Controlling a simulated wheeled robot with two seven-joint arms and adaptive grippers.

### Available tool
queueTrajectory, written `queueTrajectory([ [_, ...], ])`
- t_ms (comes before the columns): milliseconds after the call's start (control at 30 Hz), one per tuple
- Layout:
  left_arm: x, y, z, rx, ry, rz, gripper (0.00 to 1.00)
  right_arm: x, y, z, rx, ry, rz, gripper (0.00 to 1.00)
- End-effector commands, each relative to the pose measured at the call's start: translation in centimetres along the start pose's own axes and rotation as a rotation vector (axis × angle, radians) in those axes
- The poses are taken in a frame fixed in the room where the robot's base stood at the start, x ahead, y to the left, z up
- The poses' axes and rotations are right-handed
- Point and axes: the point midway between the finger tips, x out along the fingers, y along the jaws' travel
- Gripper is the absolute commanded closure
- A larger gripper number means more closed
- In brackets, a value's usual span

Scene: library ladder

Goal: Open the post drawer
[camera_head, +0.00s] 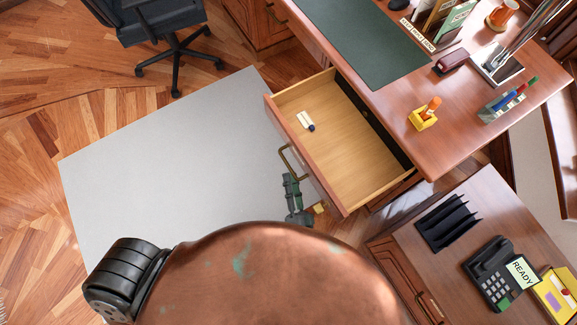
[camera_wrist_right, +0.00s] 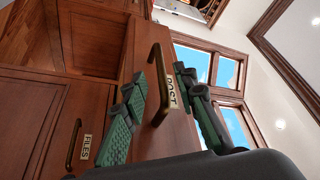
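The post drawer (camera_head: 345,150) is pulled well out of the desk, and its pale wooden inside shows. A small white and dark item (camera_head: 306,121) lies in it. Its brass handle (camera_head: 286,160) is on the front panel. In the right wrist view the handle (camera_wrist_right: 155,75) and a label reading POST (camera_wrist_right: 171,92) show on that front. My right gripper (camera_head: 291,185) is at the near end of the handle. Its green fingers (camera_wrist_right: 160,88) are apart, with the handle seen between them; I cannot tell whether they touch it. My left gripper is not in view.
The desk top (camera_head: 395,100) holds a green mat, a stapler and stationery. A lower cabinet (camera_head: 405,260) with a phone (camera_head: 490,270) stands at the right. A FILES drawer label (camera_wrist_right: 87,147) shows in the wrist view. The grey rug (camera_head: 180,160) is clear; an office chair (camera_head: 165,25) stands beyond.

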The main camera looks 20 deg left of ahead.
Motion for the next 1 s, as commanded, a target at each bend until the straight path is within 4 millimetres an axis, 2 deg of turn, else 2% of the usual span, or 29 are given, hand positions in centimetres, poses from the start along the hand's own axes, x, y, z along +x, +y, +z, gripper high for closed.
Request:
queueTrajectory([
  [100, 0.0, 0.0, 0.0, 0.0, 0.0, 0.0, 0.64, -1.4, 0.0, 0.1, -0.001, -0.002, 0.0, 0.73],
  [267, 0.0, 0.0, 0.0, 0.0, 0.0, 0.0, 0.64, -2.1, 0.0, 0.1, 0.0, -0.001, 0.0, 0.73],
  [867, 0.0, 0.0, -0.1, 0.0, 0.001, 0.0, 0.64, -2.4, 0.0, 0.3, 0.002, -0.004, 0.002, 0.73],
  [1000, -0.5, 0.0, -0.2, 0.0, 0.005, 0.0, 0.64, -2.2, -0.5, -0.1, -0.001, -0.002, -0.001, 0.73],
])
